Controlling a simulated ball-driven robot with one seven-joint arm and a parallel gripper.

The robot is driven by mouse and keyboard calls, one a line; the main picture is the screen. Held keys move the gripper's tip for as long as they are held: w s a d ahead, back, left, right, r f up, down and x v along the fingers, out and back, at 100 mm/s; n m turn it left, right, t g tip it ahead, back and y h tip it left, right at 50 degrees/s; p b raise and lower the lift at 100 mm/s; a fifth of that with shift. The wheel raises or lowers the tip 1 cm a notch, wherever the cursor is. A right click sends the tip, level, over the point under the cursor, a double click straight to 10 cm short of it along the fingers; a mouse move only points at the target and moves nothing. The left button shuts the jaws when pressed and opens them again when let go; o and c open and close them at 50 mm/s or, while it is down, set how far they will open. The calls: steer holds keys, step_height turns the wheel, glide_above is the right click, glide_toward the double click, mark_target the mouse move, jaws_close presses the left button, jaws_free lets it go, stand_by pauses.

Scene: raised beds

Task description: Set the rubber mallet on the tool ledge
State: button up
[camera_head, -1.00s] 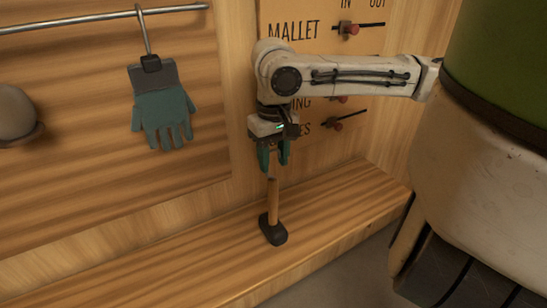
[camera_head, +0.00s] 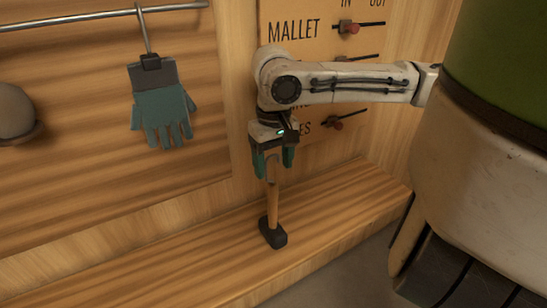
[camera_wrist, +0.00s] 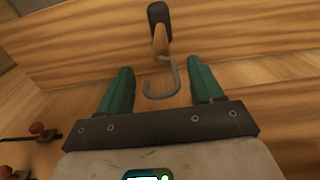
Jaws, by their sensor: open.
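The rubber mallet has a black head (camera_head: 273,234) and a light wooden handle (camera_head: 272,203). It stands upright on the wooden ledge (camera_head: 335,212), head down and resting on the surface. My gripper (camera_head: 273,160) is above it, with its green fingers spread to either side of the handle's top end. In the wrist view, the mallet (camera_wrist: 159,20) shows beyond the fingers, and a grey hook-shaped loop (camera_wrist: 161,85) at the handle end lies between them. The fingers look clear of the handle on both sides. My gripper is open.
A teal glove (camera_head: 162,112) hangs from a hook on the metal rail (camera_head: 90,20) at the left. A board with labels and red sliders (camera_head: 348,28) is on the wall behind my arm. The ledge is bare on both sides of the mallet.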

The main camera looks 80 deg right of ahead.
step_height(320, 180, up, 12)
steer(key=shift+r+p, duration=0.25)
steer(key=shift+p, duration=0.2)
stand_by(0.4)
